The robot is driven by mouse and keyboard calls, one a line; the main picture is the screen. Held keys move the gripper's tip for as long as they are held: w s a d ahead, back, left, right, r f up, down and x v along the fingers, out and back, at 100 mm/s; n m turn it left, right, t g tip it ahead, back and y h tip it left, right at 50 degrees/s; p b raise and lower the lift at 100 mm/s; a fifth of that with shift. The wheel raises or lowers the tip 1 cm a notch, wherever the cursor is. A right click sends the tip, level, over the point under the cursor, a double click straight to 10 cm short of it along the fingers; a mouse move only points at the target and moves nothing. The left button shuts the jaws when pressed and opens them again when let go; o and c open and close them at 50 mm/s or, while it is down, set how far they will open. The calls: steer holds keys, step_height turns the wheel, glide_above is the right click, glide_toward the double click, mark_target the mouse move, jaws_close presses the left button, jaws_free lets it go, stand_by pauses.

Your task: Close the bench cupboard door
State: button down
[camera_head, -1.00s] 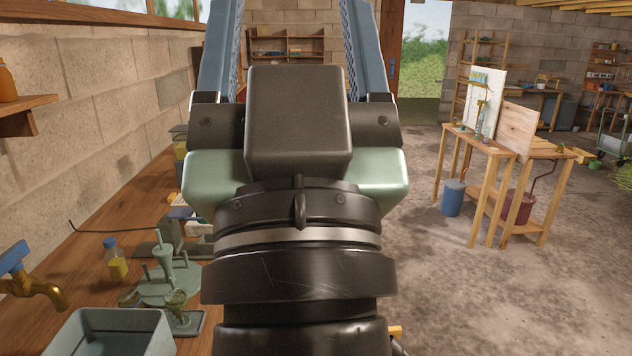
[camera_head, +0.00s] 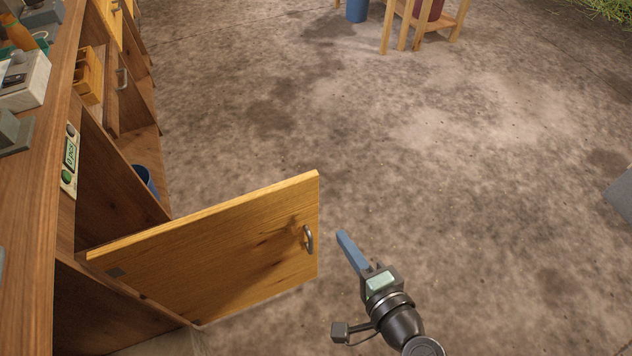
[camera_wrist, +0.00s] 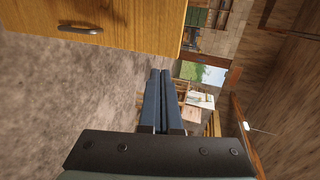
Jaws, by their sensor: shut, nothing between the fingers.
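The bench cupboard door (camera_head: 225,250) is a wooden panel that stands wide open, jutting right from the bench over the floor. Its metal handle (camera_head: 308,239) is near the free edge, on the face towards me. My gripper (camera_head: 345,242) is shut and empty, just right of the door's free edge, with a small gap to the handle. In the wrist view the shut fingers (camera_wrist: 160,88) point past the door (camera_wrist: 130,22), which fills the upper left with its handle (camera_wrist: 80,29). The cupboard inside is partly hidden behind the door.
The bench (camera_head: 35,200) runs along the left, with a small control panel (camera_head: 70,160) on its front edge. A blue bucket (camera_head: 146,180) stands inside the cupboard. A wooden stand (camera_head: 420,22) is at the far back. The floor (camera_head: 450,150) right of the door is clear.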

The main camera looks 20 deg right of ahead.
mark_target(309, 186)
steer(key=x, duration=0.4)
steer(key=r+x, duration=0.1)
steer(key=x, duration=0.8)
steer(key=shift+w+a+r+b, duration=0.1)
steer(key=shift+w+r+b, duration=0.05)
steer(key=shift+w+b, duration=0.2)
